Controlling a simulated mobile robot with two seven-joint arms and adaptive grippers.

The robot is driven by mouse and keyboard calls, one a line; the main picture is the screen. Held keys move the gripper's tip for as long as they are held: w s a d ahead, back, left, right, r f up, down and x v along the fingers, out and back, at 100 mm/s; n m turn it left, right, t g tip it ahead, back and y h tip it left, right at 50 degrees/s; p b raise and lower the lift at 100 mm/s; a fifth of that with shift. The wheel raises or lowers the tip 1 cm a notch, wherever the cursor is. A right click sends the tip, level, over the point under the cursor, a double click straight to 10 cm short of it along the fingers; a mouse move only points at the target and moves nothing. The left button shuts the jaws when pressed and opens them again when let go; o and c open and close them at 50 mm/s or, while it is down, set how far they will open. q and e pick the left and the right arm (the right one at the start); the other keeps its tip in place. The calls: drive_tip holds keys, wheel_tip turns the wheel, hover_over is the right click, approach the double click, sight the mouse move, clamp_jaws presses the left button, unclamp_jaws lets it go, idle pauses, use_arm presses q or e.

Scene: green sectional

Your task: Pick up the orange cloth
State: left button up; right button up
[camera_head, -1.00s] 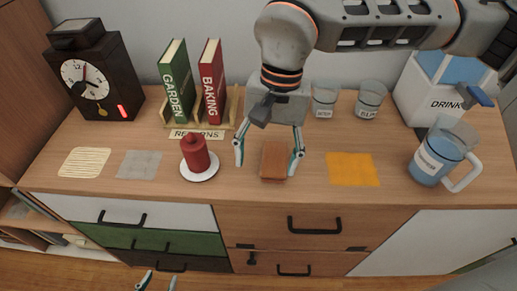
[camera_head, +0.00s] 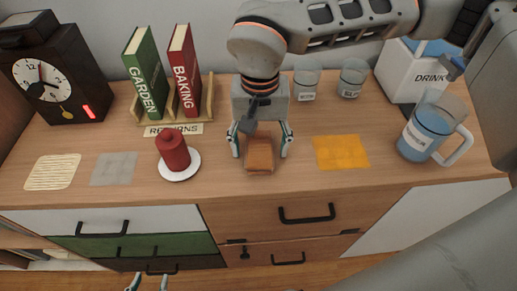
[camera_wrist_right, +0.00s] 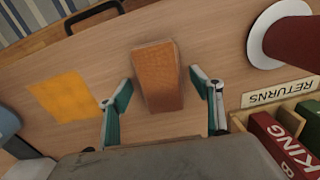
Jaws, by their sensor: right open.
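The orange cloth (camera_head: 341,152) lies flat on the cabinet top, right of my right gripper in the head view. It also shows at left in the right wrist view (camera_wrist_right: 64,97). My right gripper (camera_head: 260,154) is open, pointing down, with its fingers on either side of a brown-orange block (camera_head: 260,160). In the right wrist view the block (camera_wrist_right: 158,75) sits between the fingertips (camera_wrist_right: 161,82) with gaps at both sides. My left gripper (camera_head: 149,283) shows only its fingertips, apart and empty, at the bottom edge.
A red candle on a white saucer (camera_head: 180,173) stands left of the block. Books in a wooden rack (camera_head: 208,105), two jars (camera_head: 306,82), a drink box (camera_head: 408,78) and a blue pitcher (camera_head: 422,135) stand around. Pale and grey cloths (camera_head: 114,169) lie at left.

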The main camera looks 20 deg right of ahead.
sight(260, 147)
drive_tip(key=c, duration=1.1)
drive_tip(key=shift+c, duration=0.2)
drive_tip(key=shift+r, duration=0.15)
wheel_tip(260, 147, up, 20)
drive_tip(key=p, duration=0.3)
drive_tip(key=shift+p, duration=0.3)
drive_tip(key=shift+o, duration=0.8)
drive_tip(key=shift+c, duration=0.6)
